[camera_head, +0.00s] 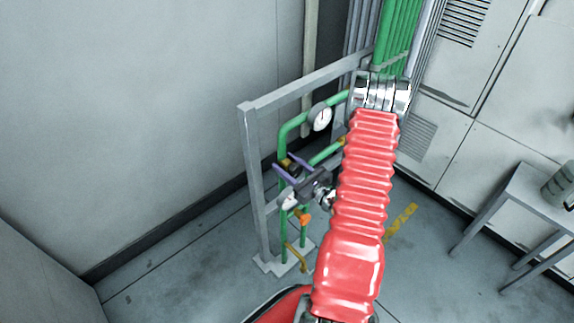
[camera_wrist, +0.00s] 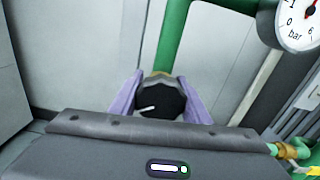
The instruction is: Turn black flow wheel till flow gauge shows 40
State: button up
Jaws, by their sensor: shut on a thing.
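The black wheel (camera_wrist: 160,100) is a dark ribbed knob with a white pointer mark, set on a brass fitting on the green pipe. The mark points to the left and slightly down in the wrist view. My gripper (camera_wrist: 161,98) has its two purple fingers shut on the wheel, one on each side. In the head view my gripper (camera_head: 284,170) reaches left to the pipe frame. A round white gauge (camera_head: 320,117) sits on the upper pipe; in the wrist view this gauge (camera_wrist: 298,20) reads "bar" and is cut off. A lower gauge (camera_head: 290,201) is partly hidden, its reading too small to tell.
A grey metal frame (camera_head: 250,150) holds the green pipes. An orange handle (camera_head: 303,219) is below my gripper. Grey cabinets (camera_head: 505,120) stand behind, and a small table (camera_head: 525,190) with a container is at right. The floor at left is clear.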

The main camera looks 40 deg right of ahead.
jog(key=o, duration=1)
jog(key=shift+o, duration=0.2)
jog(key=shift+s, duration=0.1)
jog(key=s, duration=1.3)
jog(key=shift+s+d, duration=0.25)
jog(key=shift+s, duration=0.05)
jog(key=shift+f, duration=0.1)
